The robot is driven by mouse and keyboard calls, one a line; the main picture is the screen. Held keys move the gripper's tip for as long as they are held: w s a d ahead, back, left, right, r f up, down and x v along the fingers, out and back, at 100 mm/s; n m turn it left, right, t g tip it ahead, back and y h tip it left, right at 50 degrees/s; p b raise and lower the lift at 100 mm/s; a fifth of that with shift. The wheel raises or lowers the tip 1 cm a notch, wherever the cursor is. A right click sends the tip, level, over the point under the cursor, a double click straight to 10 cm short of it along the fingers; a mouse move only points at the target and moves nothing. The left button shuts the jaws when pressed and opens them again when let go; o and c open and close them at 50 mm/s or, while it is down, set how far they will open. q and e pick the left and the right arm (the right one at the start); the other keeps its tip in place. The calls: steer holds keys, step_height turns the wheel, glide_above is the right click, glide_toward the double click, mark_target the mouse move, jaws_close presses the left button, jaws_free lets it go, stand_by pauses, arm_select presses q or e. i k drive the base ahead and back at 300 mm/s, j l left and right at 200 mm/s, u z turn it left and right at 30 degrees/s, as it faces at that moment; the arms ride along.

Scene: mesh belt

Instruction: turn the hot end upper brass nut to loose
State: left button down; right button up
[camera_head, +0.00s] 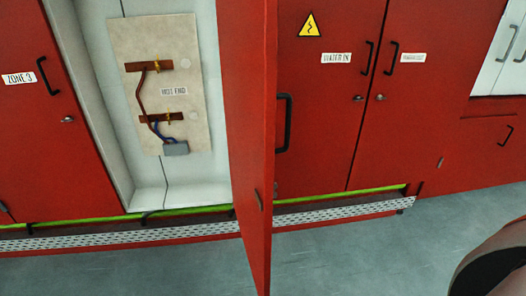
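A pale board (190,40) labelled "HOT END" (173,91) is mounted inside an open red cabinet at the left. A brown upper bar (171,65) crosses the board and carries a small brass-coloured nut (157,65). A brown wire runs down from this bar. A lower bar (148,118) has a similar brass-coloured part (168,117), with wires leading to a grey box (176,148). The nuts are too small to tell tight from loose. Neither gripper is in view.
The open red door (254,130) stands out towards me, just right of the board. Shut red cabinets (320,120) with dark handles continue to the right. A perforated strip (110,238) runs along their base. Grey floor (340,250) is clear in front. A dark rounded shape fills the lower right corner.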

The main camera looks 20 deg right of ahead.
mark_target(158, 66)
steer(key=k+l, duration=0.1)
steer(key=l, duration=0.85)
steer(key=i+l, duration=0.3)
steer(key=i, duration=0.15)
steer(key=u, duration=0.3)
steer(key=j+z, duration=0.25)
steer(key=j, duration=0.25)
steer(key=k+j+z, duration=0.1)
steer(key=j+z, duration=0.2)
steer(key=j, duration=0.15)
steer(key=k+j+z, duration=0.1)
steer(key=j+z, duration=0.15)
steer(key=j, duration=0.25)
steer(key=j+z, duration=0.5)
steer(key=j, duration=0.4)
